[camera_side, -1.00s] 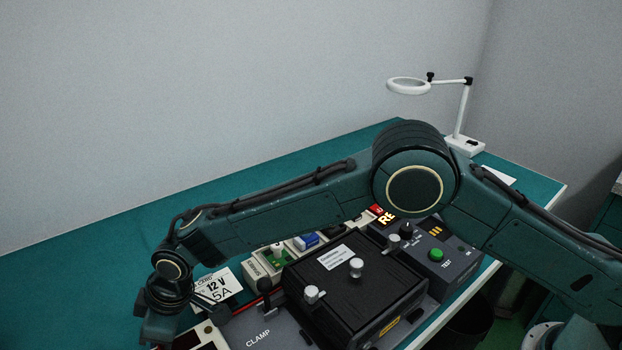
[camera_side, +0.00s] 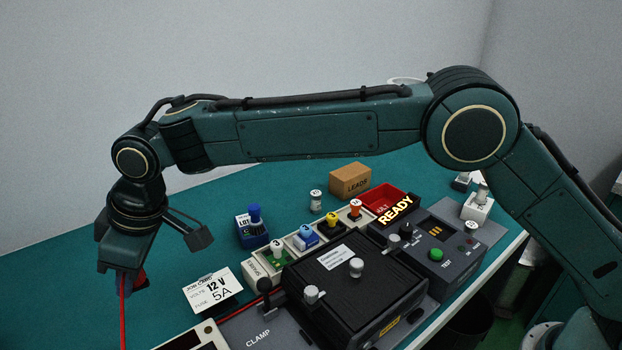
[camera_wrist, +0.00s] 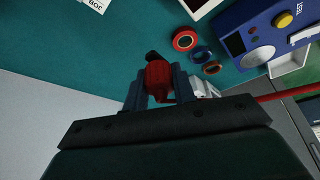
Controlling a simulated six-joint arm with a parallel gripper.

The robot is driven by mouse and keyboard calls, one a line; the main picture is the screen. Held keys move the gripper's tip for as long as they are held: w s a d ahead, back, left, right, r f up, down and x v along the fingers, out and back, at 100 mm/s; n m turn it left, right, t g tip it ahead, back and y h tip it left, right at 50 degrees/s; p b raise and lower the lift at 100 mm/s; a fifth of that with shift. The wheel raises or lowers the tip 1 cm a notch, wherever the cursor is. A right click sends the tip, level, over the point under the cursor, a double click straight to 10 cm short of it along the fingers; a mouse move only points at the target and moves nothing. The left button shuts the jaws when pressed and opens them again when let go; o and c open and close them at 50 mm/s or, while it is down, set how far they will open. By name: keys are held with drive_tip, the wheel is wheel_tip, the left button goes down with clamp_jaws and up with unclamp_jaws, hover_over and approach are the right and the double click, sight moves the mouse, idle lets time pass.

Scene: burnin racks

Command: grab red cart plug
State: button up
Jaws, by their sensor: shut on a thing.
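The red cart plug (camera_wrist: 158,80) sits between the two fingers of my gripper (camera_wrist: 160,92) in the wrist view, with a dark tip sticking out past them. My gripper is shut on it. In the side view my gripper (camera_side: 124,278) is at the lower left, and only a bit of red plug (camera_side: 139,282) shows beside the fingers. A red cable (camera_side: 123,320) hangs down from the gripper there. Another stretch of red cable (camera_wrist: 290,94) runs to the right in the wrist view.
A job card (camera_side: 212,291) reading 12 V, 5A lies right of my gripper.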

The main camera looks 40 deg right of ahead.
drive_tip(key=shift+r, duration=2.3)
drive_tip(key=shift+d, duration=0.1)
